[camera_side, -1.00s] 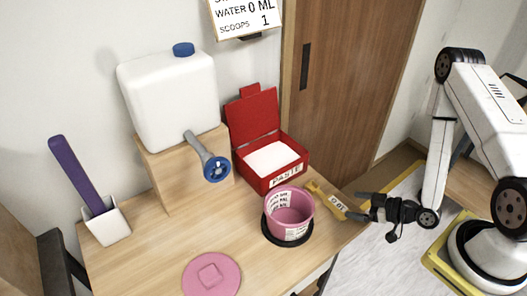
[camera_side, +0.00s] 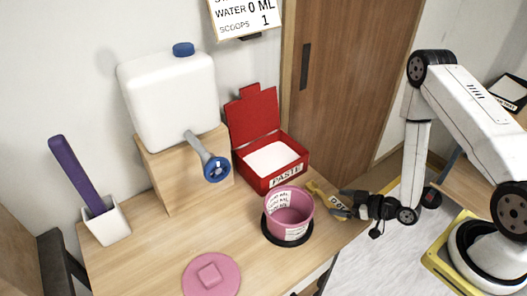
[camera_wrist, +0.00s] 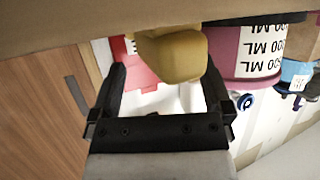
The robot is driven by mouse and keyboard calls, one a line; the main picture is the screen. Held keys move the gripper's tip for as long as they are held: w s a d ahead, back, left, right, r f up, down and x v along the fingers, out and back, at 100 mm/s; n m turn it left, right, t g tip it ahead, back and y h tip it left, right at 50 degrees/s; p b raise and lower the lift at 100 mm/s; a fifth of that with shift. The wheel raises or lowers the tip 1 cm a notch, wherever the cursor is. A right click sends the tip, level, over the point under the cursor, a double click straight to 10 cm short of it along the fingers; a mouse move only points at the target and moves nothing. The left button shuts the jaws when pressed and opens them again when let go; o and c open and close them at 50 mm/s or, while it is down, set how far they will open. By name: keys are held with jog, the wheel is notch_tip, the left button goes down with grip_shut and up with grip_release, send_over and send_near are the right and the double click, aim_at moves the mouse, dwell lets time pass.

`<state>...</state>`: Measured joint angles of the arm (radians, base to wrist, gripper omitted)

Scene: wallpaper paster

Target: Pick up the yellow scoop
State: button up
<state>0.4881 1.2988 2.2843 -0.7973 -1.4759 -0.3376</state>
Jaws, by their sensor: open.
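The yellow scoop (camera_side: 318,191) lies at the right edge of the table, between the pink bucket and my gripper. My gripper (camera_side: 343,203) is open, with its fingers at the scoop's near end and partly covering it in the side view. In the wrist view, a yellow rounded part of the scoop (camera_wrist: 172,58) shows ahead, between and beyond the two black fingers of my gripper (camera_wrist: 163,82). I cannot tell whether the fingers touch the scoop.
The pink bucket (camera_side: 290,222) stands on a black round base close left of the scoop. The red paste box (camera_side: 285,176) stands open behind it. A pink lid (camera_side: 211,274), a white water tank (camera_side: 168,98) and a purple brush (camera_side: 76,175) are further left.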

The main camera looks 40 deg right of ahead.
jog(key=shift+w+a+f, duration=0.15)
jog(key=shift+w+a, duration=0.05)
jog(key=shift+w, duration=0.15)
dwell(0.3)
grip_shut()
dwell(0.4)
notch_tip(320, 180, up, 10)
dwell(0.9)
dwell(0.6)
